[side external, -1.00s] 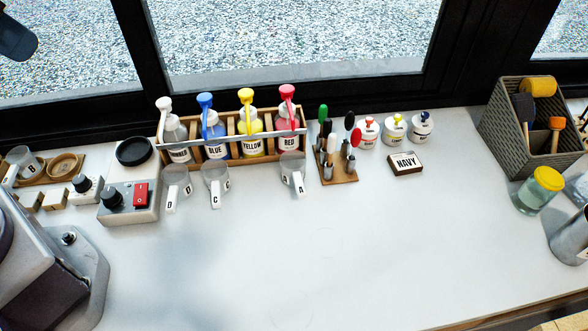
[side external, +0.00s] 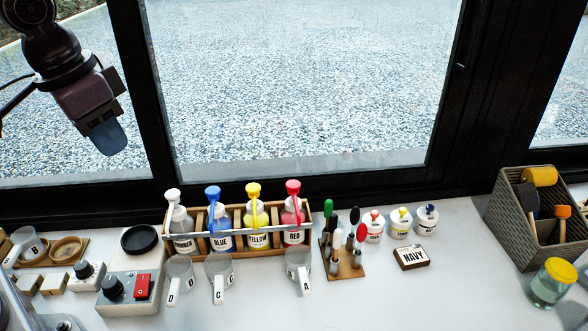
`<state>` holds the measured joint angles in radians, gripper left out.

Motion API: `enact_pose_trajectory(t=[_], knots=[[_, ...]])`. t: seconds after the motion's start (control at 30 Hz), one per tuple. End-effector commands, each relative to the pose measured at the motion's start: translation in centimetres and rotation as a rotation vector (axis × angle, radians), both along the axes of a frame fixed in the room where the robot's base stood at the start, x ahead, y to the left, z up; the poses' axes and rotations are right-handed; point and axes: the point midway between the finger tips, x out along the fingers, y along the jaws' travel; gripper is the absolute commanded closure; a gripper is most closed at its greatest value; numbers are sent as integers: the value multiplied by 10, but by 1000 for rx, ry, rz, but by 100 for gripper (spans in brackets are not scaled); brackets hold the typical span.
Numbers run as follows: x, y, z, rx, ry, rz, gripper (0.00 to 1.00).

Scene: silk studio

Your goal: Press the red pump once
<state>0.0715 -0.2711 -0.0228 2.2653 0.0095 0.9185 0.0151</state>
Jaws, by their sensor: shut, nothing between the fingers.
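The red pump (side external: 293,188) tops the bottle labelled RED (side external: 293,234), at the right end of a wooden rack (side external: 182,258) by the window. Blue (side external: 212,195), yellow (side external: 253,190) and white (side external: 172,197) pumps stand on the bottles to its left. A clear cup with handle A (side external: 299,264) sits in front of the red bottle. My gripper (side external: 108,137) hangs at the upper left, high above the counter and far from the red pump. Its fingers are together and hold nothing.
Cups C (side external: 219,272) and D (side external: 180,275) stand before the rack. A brush holder (side external: 350,268), small lidded pots (side external: 400,224) and a NAVY block (side external: 412,257) lie to the right. A grey basket (side external: 500,225) stands farther right. A hotplate device (side external: 135,285) is at left.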

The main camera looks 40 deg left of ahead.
Motion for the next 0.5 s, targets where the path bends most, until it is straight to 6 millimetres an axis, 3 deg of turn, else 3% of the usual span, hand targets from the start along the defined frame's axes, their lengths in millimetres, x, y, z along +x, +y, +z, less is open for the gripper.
enact_pose_trajectory(t=[0.03, 0.27, 0.5], knots=[[19, -6, -6, 8, 38, -29, 100], [100, -39, -40, 37, 157, -185, 100], [178, -78, -104, 55, 252, -377, 100]])
